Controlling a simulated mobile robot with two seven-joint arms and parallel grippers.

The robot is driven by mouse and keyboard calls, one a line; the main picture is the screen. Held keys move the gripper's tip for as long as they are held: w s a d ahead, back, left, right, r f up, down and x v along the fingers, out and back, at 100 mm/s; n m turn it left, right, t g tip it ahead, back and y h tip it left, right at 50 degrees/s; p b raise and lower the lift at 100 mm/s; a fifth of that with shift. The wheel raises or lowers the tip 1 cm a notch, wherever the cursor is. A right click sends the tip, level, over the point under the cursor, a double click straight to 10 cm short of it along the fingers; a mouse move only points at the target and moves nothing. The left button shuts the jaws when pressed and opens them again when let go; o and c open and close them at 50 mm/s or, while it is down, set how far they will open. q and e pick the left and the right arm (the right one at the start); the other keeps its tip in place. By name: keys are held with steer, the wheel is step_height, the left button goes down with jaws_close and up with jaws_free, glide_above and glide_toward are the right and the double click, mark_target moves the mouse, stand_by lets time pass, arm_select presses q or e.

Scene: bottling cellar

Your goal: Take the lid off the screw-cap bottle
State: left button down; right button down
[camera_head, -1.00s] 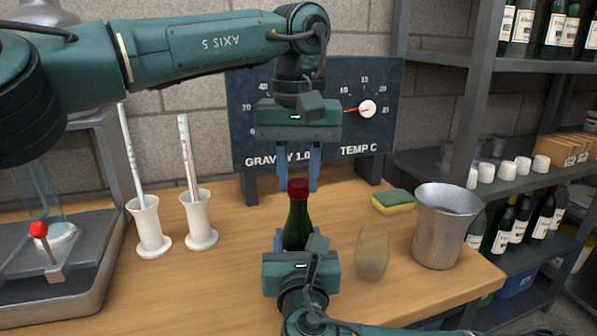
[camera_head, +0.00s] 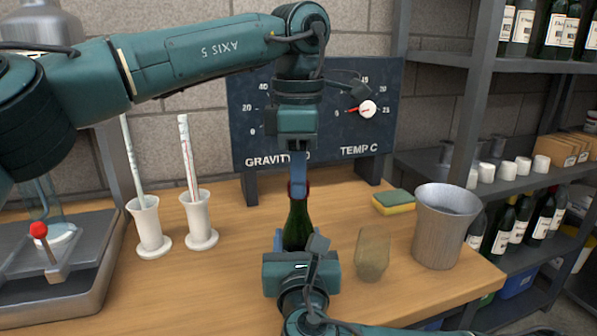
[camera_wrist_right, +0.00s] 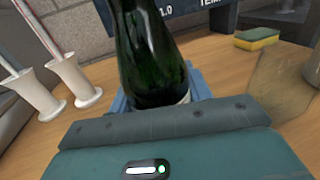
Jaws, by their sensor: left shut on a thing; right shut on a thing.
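The green screw-cap bottle (camera_head: 297,222) stands upright in the middle of the wooden bench; it also shows in the right wrist view (camera_wrist_right: 152,55). My left gripper (camera_head: 299,187) points straight down from above and is shut on the bottle's dark red lid (camera_head: 309,188). Its blue fingers cover most of the lid, which sits at the top of the neck. My right gripper (camera_head: 297,241) comes from the front and is shut on the lower body of the bottle, with its blue fingers around it. The bottle's base is hidden behind this gripper.
A translucent brownish glass (camera_head: 372,256) and a metal bucket (camera_head: 440,235) stand right of the bottle, with a sponge (camera_head: 394,202) behind. Two white cylinder stands (camera_head: 150,232) (camera_head: 199,222) are at left. A gauge board (camera_head: 345,120) rises close behind my left gripper.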

arm_select(q)
steer(key=n, duration=0.4)
steer(key=shift+n, duration=0.3)
steer(key=n, duration=0.8)
steer(key=shift+n, duration=0.3)
steer(key=n, duration=1.2)
steer(key=shift+n, duration=0.4)
steer(key=n, duration=0.4)
steer(key=shift+r, duration=0.1)
steer(key=n, duration=0.5)
